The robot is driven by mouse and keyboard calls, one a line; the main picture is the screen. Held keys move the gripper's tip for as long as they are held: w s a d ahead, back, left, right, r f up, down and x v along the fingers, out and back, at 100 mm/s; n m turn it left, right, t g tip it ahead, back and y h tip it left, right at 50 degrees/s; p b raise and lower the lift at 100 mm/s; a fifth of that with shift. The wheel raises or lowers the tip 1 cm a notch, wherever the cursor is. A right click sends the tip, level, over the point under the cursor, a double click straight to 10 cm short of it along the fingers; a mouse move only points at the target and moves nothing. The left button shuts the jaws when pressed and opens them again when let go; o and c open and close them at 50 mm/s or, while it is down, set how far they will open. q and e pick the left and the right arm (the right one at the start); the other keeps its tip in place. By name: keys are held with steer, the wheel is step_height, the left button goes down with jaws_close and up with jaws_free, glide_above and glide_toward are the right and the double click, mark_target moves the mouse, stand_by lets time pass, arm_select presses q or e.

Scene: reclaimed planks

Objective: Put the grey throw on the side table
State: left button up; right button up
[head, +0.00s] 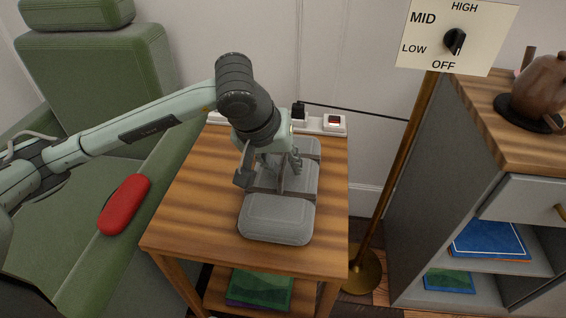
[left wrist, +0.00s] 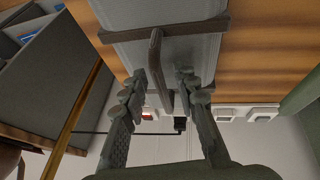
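The grey throw (head: 276,220) is a folded bundle with dark straps and an upright handle. It lies on the wooden side table (head: 190,205), towards its right side. My left gripper (head: 277,168) is over the middle of the throw, at the handle. In the left wrist view the throw (left wrist: 200,48) fills the top middle. There the open fingers of the left gripper (left wrist: 163,75) stand on either side of the handle (left wrist: 156,55), with gaps showing. The far end of the throw is partly hidden by my arm in the head view. My right gripper is not in view.
A power strip (head: 322,124) lies along the table's back edge. A green armchair (head: 100,70) with a red cushion-like object (head: 124,205) stands left. A brass pole (head: 400,160) with a dial sign (head: 457,38) and a grey cabinet (head: 425,190) stand right. The table's left part is clear.

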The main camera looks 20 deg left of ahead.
arm_select(q)
steer(key=shift+r, duration=0.2)
steer(key=shift+s+r, duration=0.15)
steer(key=shift+r, duration=0.3)
steer(key=v, duration=1.1)
steer(key=shift+p, duration=0.45)
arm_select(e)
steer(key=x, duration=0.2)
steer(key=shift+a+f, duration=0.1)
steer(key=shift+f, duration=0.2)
arm_select(q)
steer(key=shift+s+a, duration=0.1)
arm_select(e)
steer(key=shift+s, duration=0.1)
